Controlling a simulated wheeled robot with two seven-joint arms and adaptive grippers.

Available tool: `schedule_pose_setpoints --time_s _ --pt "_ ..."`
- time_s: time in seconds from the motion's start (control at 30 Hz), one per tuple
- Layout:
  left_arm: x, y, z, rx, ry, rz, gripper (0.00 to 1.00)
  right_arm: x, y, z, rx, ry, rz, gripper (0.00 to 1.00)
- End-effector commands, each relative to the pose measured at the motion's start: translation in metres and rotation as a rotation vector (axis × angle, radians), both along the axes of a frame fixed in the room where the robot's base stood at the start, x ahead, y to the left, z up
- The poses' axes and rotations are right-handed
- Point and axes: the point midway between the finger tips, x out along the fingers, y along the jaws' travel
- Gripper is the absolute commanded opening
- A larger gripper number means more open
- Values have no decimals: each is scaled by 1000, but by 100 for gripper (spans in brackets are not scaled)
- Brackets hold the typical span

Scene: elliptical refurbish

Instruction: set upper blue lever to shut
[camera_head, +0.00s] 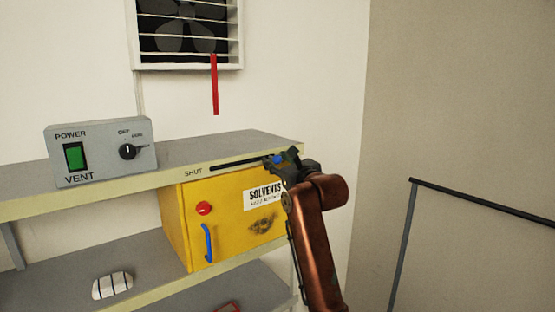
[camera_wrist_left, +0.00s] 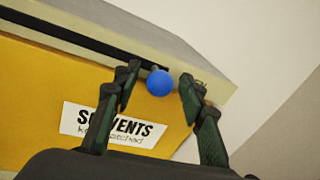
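The upper blue lever shows as a round blue knob (camera_head: 278,159) at the right end of a dark slot (camera_head: 236,163) in the shelf's front edge. The word SHUT (camera_head: 193,173) stands at the slot's left end. My left gripper (camera_head: 283,163) is at the knob, partly covering it. In the left wrist view the blue knob (camera_wrist_left: 160,83) sits between the two fingers of my left gripper (camera_wrist_left: 160,88), with a narrow gap on each side, so the fingers look open. My right gripper is not in view.
A yellow SOLVENTS cabinet (camera_head: 183,225) with a blue handle (camera_head: 208,243) and red button (camera_head: 204,208) is below the slot. A grey VENT box (camera_head: 100,152) stands on the shelf at left. A red strip (camera_head: 215,85) hangs from the fan vent (camera_head: 185,28). A dark rail (camera_head: 480,201) is at right.

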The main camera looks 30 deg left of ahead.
Motion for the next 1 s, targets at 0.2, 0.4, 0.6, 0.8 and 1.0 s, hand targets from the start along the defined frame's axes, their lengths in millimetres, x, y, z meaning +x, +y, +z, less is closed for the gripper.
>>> schedule_pose_setpoints --time_s 0.2,0.4,0.6,0.8,1.0 --pt "0 0 0 0 0 1 35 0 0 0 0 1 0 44" --pt "0 0 0 1 0 1 21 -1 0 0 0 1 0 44" --pt "0 0 0 1 -1 0 7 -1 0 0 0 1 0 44" --pt "0 0 0 1 -1 0 0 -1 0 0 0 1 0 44" --pt "0 0 0 1 -1 0 0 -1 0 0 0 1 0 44"
